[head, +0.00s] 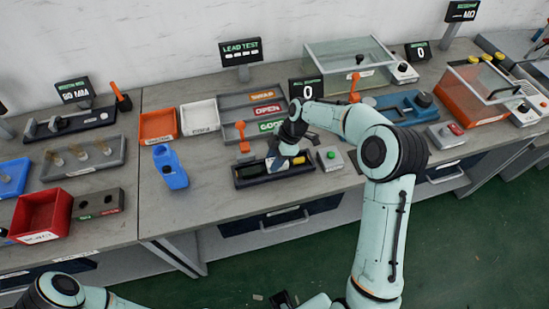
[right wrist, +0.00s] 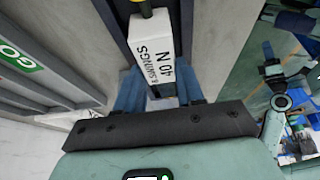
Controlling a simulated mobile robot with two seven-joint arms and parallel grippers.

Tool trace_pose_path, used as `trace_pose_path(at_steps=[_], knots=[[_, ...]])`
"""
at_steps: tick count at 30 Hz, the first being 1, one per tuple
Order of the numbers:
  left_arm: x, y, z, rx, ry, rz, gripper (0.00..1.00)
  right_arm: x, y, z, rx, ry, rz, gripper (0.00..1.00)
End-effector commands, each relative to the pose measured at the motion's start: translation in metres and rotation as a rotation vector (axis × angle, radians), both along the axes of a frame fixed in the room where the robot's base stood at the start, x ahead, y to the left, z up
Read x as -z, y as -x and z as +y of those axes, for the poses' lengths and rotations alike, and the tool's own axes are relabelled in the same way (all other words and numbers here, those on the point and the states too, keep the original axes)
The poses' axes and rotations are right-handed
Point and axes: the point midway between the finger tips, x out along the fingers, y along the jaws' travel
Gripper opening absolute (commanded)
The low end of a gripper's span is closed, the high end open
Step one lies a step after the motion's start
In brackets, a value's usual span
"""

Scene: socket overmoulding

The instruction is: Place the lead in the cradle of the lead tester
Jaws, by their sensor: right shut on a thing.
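The lead tester (head: 243,182) is a long dark tray near the bench's front edge, with yellow parts inside. My right gripper (head: 275,161) is down at its middle from above. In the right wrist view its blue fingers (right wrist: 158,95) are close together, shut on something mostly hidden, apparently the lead. A white block (right wrist: 153,45) lettered "40 N" lies in the tester's dark channel just beyond the fingers, with a yellow part at its far end. I cannot tell whether the lead touches the cradle. My left gripper is not clearly in view.
A green-button box (head: 330,158) stands right of the tester. Behind are a grey sorting tray (head: 226,127) with labelled compartments, an orange bin (head: 158,125) and a white bin (head: 199,117). A blue holder (head: 170,167) stands left, with bare bench between it and the tester.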

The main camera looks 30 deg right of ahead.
Motion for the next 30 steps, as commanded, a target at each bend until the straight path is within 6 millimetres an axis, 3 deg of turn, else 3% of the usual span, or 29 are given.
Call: trace_pose_path(at_steps=[4,5,6,7,19,30], knots=[[0.003,0.002,0.0,0.0,0.0,0.002,0.0,0.003,0.0,0.0,0.0,0.0,0.0,0.01],[0.002,0.001,0.0,0.0,0.0,0.001,0.0,0.002,0.0,0.0,0.0,0.0,0.0,0.47],[0.002,0.001,0.0,0.0,0.0,0.001,0.0,0.002,0.0,0.0,0.0,0.0,0.0,0.6],[0.002,0.001,0.0,0.0,0.0,0.001,0.0,0.002,0.0,0.0,0.0,0.0,0.0,0.63],[0.0,0.0,0.0,0.0,0.0,0.0,0.0,-0.008,0.0,-0.003,0.002,0.001,-0.004,0.63],[-0.005,-0.003,0.0,0.0,0.0,-0.003,0.0,-0.077,0.006,-0.031,0.002,0.002,-0.004,0.63]])
